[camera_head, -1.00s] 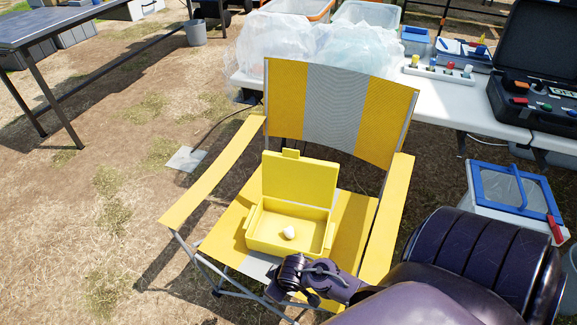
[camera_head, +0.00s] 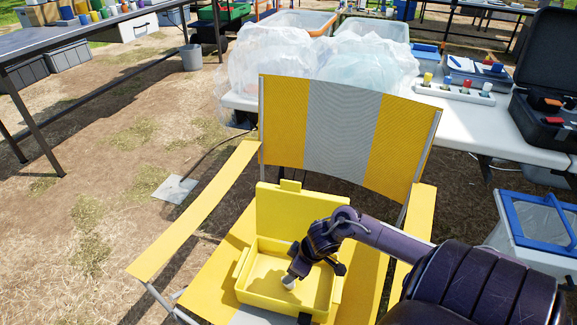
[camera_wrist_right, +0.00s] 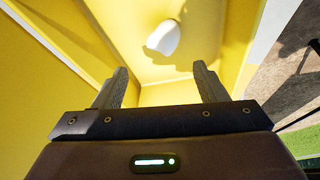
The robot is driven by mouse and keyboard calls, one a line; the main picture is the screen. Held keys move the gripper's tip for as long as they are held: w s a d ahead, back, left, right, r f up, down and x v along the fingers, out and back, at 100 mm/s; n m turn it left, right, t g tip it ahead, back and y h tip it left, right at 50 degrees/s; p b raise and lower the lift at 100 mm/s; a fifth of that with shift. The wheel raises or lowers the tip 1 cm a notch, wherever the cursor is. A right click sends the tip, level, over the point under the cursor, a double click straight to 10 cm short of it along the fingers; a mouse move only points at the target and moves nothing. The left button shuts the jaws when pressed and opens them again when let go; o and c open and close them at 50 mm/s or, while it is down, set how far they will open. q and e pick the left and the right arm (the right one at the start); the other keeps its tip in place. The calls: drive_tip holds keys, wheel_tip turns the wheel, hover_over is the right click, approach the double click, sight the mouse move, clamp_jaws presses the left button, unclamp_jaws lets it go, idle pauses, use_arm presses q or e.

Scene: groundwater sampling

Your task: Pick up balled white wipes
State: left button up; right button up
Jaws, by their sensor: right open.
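One balled white wipe (camera_head: 289,282) lies inside an open yellow box (camera_head: 257,293) on the seat of a yellow and grey folding chair (camera_head: 342,118). The wipe also shows in the right wrist view (camera_wrist_right: 163,40), ahead of the fingers and casting a shadow on the box floor. My right gripper (camera_head: 296,276) is over the box, pointing down and partly covering the wipe in the head view. In the right wrist view its two fingers (camera_wrist_right: 160,88) are apart with nothing between them. My left gripper is not in view.
The chair's armrests (camera_head: 195,212) flank the box, and its upright lid (camera_head: 288,212) stands behind. A white table (camera_head: 460,125) with plastic bags (camera_head: 370,65) is behind the chair. A blue-rimmed bin (camera_head: 540,225) stands to the right.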

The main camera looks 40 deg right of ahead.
drive_tip(key=b+x, duration=0.1)
drive_tip(key=x, duration=0.1)
drive_tip(key=shift+a+f, duration=0.15)
drive_tip(key=shift+f, duration=0.15)
drive_tip(key=b+x, duration=0.2)
drive_tip(key=x, duration=0.1)
drive_tip(key=shift+w+a+f, duration=0.1)
drive_tip(key=shift+a+f, duration=0.05)
drive_tip(key=shift+f, duration=0.15)
drive_tip(key=shift+w+f, duration=0.25)
drive_tip(key=shift+f, duration=0.25)
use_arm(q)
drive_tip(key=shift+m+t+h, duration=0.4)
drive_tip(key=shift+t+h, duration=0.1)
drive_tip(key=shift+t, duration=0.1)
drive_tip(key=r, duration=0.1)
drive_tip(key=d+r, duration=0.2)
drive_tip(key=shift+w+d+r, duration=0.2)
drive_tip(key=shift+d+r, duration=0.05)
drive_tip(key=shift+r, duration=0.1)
use_arm(e)
drive_tip(key=shift+c, duration=0.4)
drive_tip(key=c, duration=1)
